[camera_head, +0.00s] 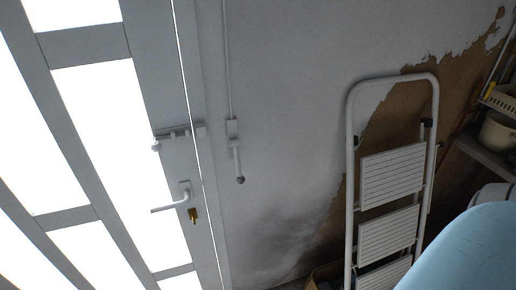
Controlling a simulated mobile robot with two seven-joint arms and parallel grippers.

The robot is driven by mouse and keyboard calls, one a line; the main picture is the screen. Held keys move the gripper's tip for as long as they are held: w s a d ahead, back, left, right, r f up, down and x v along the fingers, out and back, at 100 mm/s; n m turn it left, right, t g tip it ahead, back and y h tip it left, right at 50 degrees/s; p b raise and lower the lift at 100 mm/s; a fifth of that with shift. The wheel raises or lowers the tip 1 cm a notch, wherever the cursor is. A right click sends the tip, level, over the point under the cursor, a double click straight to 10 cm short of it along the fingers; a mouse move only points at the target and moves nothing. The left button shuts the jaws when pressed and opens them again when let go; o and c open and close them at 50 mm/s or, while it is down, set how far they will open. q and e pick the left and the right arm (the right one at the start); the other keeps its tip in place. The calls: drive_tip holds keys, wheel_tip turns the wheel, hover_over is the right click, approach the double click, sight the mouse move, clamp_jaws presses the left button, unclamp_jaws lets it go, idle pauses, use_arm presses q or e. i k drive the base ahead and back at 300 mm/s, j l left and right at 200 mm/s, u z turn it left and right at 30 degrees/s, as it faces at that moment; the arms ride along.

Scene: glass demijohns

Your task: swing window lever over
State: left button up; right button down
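The window lever (237,160) is on the grey wall just right of the door frame. It is a short pale arm with a dark round knob at its end. The arm hangs down from a small white bracket. A thin rod runs from the bracket up the wall and out of the top of the view. The window that it works cannot be made out. Neither of my grippers is in view, and nothing is seen touching the lever.
Left stands a white-framed door with bright panes, a bolt (178,135), a handle (172,203) and a brass-coloured lock (193,216). A white stepladder (351,190) leans right of the lever. A shelf (488,157) with containers is at far right. Bare wall lies between lever and ladder.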

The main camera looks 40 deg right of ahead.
sight(234, 144)
drive_tip(key=z, duration=1.05)
